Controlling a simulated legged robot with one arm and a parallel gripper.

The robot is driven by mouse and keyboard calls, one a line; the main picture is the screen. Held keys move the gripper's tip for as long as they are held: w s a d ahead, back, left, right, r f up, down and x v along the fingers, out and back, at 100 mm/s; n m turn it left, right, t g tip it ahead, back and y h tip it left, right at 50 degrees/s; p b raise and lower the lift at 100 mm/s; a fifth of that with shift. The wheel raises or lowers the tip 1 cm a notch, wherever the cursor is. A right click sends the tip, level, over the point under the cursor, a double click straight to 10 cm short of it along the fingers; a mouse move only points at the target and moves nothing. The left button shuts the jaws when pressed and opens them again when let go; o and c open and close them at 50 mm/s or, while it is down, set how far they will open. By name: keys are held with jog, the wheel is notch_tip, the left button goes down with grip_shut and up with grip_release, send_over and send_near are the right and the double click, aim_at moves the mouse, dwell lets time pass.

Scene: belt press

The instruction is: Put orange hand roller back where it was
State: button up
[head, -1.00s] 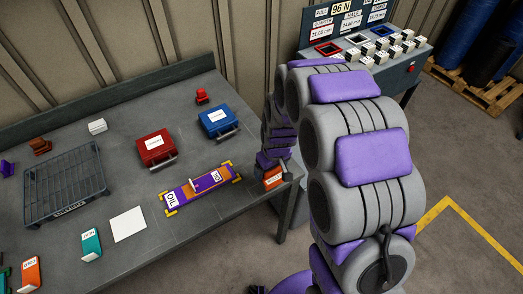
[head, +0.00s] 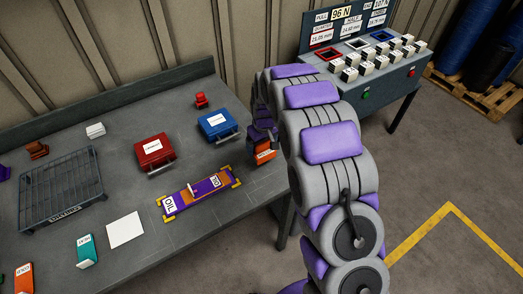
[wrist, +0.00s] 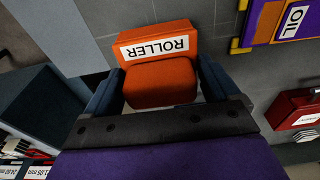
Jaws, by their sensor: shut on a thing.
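The orange hand roller (wrist: 160,82) with a white ROLLER label sits between my gripper's fingers in the wrist view. My gripper (wrist: 163,92) is shut on it. In the head view the roller (head: 264,150) shows at the right edge of the table (head: 240,195), right of the blue case, with my gripper (head: 262,135) partly hidden by my arm. I cannot tell whether the roller touches the table.
A purple and orange OIL tray (head: 200,192) with yellow corners lies left of the roller. A blue case (head: 218,123), a red case (head: 154,151), a white sheet (head: 125,229) and a dark wire basket (head: 62,190) are on the table. The right front tabletop is clear.

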aim_at(262, 151)
notch_tip(262, 151, down, 4)
jog(key=shift+w+r+b, duration=0.1)
jog(key=shift+r+b, duration=0.05)
jog(key=shift+b, duration=0.35)
jog(key=shift+r, duration=0.1)
jog(key=shift+f, duration=0.25)
jog(key=shift+s+d+f, duration=0.1)
jog(key=shift+s+f, duration=0.1)
jog(key=shift+f, duration=0.25)
jog(key=c, duration=0.4)
jog(key=o, duration=1.1)
jog(key=shift+f, duration=0.1)
jog(key=shift+o, duration=0.2)
jog(key=shift+w, duration=0.2)
jog(key=shift+s, duration=0.1)
jog(key=shift+r, duration=0.25)
